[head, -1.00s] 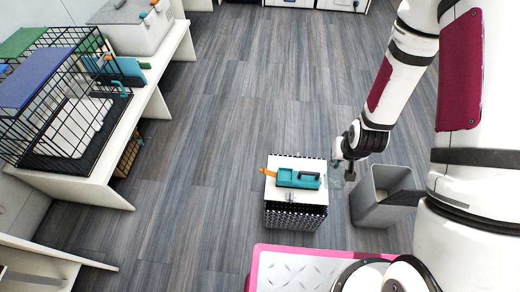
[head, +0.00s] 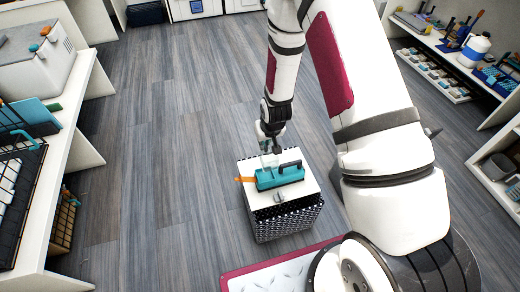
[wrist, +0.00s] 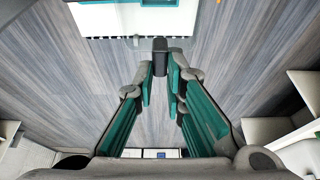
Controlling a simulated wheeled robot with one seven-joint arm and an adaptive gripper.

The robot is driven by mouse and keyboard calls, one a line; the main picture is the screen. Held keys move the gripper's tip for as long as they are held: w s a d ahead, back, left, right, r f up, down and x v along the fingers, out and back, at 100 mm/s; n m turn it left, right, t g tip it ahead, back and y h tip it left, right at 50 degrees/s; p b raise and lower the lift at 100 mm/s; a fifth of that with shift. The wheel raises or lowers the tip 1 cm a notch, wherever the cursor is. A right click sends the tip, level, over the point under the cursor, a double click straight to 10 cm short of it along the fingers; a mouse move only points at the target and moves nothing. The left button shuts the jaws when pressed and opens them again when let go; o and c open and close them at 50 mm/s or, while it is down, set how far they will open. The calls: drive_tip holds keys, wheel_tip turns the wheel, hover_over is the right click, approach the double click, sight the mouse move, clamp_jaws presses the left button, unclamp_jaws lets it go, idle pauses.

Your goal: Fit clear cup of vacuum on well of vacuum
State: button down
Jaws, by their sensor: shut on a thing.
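The teal handheld vacuum (head: 280,176), with a dark handle and an orange end at its left, lies on a white-topped black perforated box (head: 287,222). Part of its teal body also shows at the top edge of the wrist view (wrist: 155,3). My gripper (head: 270,143) is just behind the vacuum, low over the box's far edge. In the wrist view its teal-padded fingers (wrist: 160,78) close on a dark grey piece (wrist: 160,50). The clear cup (head: 269,160) shows faintly below my gripper, close to the vacuum; whether they touch cannot be told. The well is not clearly visible.
A small grey item (head: 282,201) lies on the box top in front of the vacuum. A pink-edged metal-plated platform (head: 250,283) is in front of the box. A counter with a cage stands left, stocked shelves (head: 455,60) right. Floor behind the box is clear.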

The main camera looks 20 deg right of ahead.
drive_tip(key=w+f+b, duration=0.3)
drive_tip(key=f+b, duration=0.1)
drive_tip(key=f, duration=0.1)
drive_tip(key=shift+w+f, duration=0.15)
drive_tip(key=shift+w, duration=0.25)
drive_tip(key=shift+f+b, duration=2.4)
drive_tip(key=shift+f, duration=0.5)
drive_tip(key=shift+f+b, duration=1.25)
drive_tip(key=shift+b, duration=0.05)
drive_tip(key=c, duration=1.6)
unclamp_jaws()
drive_tip(key=shift+o, duration=0.2)
drive_tip(key=shift+r, duration=0.1)
drive_tip(key=v, duration=1.2)
